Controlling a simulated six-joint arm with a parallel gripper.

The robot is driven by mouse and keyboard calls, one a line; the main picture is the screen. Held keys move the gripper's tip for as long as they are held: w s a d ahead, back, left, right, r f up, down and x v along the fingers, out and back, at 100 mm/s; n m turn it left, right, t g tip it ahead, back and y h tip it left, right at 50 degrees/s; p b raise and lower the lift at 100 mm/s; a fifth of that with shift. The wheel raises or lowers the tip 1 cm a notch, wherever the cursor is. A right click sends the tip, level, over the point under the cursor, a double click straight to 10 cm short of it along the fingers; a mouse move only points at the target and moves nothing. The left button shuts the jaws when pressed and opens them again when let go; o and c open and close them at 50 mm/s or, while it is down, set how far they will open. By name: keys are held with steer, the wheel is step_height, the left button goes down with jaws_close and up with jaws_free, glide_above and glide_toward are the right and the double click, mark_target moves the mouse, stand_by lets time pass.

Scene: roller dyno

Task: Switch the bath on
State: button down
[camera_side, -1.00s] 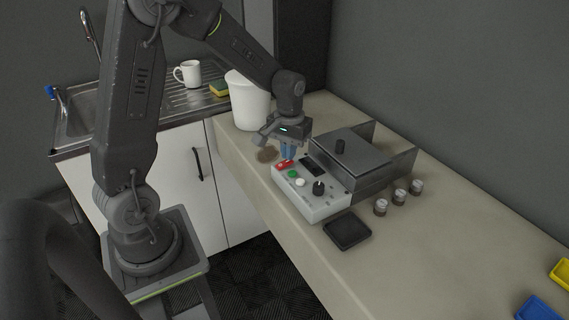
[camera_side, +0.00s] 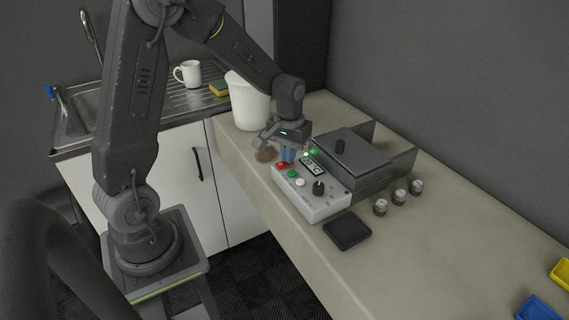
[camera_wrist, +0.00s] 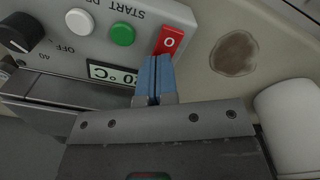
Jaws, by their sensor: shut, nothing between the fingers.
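The bath (camera_side: 350,158) is a grey lidded box behind a light control panel (camera_side: 310,200) on the bench. The panel has a red rocker switch (camera_wrist: 169,40) marked "O", a green button (camera_wrist: 122,34), a white button (camera_wrist: 80,21) and a black knob (camera_wrist: 20,34). The display (camera_wrist: 112,73) is lit and reads a temperature in °C, partly hidden by my fingers. In the side view, green light shows by the display (camera_side: 313,166). My gripper (camera_wrist: 158,60) is shut and empty, its blue fingertips at the near end of the red switch (camera_side: 281,165); contact is unclear.
A white bucket (camera_side: 249,100) stands behind my gripper, beside a brown stain (camera_side: 265,154). A black tray (camera_side: 347,230) and several small jars (camera_side: 399,195) are right of the panel.

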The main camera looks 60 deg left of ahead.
steer(key=shift+r, duration=3.35)
steer(key=shift+r, duration=0.1)
steer(key=s+d+r+m+t, duration=0.2)
steer(key=s+d+r+m, duration=0.1)
steer(key=s+d, duration=0.3)
steer(key=s+d+r+m+t, duration=0.3)
steer(key=s+d+r, duration=0.3)
steer(key=s, duration=0.4)
steer(key=shift+s+t, duration=0.3)
steer(key=g, duration=0.6)
glide_above(278, 167)
step_height(278, 167, down, 2)
